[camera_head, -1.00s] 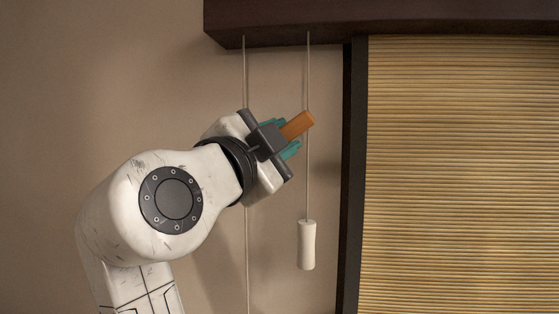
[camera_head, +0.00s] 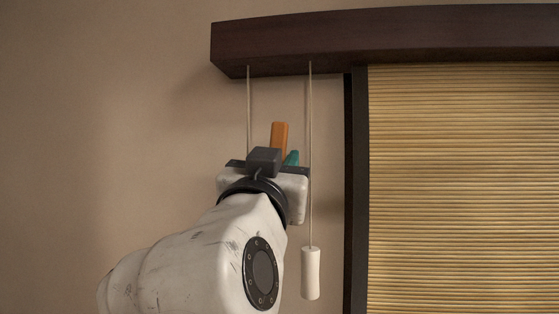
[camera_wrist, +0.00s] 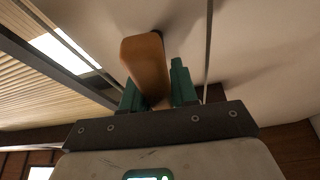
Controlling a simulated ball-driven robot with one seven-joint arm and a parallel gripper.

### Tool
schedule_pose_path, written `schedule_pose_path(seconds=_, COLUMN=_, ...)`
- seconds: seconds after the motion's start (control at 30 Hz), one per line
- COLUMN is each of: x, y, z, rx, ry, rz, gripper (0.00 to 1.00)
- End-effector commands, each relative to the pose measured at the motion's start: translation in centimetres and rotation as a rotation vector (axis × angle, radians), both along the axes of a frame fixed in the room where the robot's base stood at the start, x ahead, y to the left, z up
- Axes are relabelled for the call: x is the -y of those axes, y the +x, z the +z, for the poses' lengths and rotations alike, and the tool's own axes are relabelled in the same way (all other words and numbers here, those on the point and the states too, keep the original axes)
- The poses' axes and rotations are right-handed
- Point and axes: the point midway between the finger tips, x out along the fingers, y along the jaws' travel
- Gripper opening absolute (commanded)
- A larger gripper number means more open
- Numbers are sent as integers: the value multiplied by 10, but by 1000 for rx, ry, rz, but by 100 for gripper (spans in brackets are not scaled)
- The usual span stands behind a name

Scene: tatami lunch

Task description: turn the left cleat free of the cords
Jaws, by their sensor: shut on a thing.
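The orange-brown wooden cleat (camera_head: 279,136) stands nearly upright above my gripper (camera_head: 279,160) in the head view. In the wrist view the cleat (camera_wrist: 146,68) rises between the two teal fingers of my gripper (camera_wrist: 157,92), which are shut on its lower part. A small dark round part shows behind its upper end, near the wall. The left cord (camera_head: 248,110) and right cord (camera_head: 310,160) hang on either side of the cleat in the head view. My gripper hides the left cord lower down. Any contact between cleat and cords cannot be told.
A white cord pull (camera_head: 310,273) hangs at the end of the right cord. A dark wooden beam (camera_head: 290,45) runs overhead. A bamboo blind (camera_head: 465,190) with a dark post (camera_head: 356,190) stands to the right. The plain wall at left (camera_head: 110,120) is clear.

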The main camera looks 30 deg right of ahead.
Motion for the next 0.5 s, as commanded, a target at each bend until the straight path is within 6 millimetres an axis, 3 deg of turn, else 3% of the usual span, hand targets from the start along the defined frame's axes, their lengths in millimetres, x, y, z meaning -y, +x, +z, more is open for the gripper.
schedule_pose_path(seconds=0.5, x=-1, y=1, z=-2, rx=-76, ry=-96, rz=0, gripper=0)
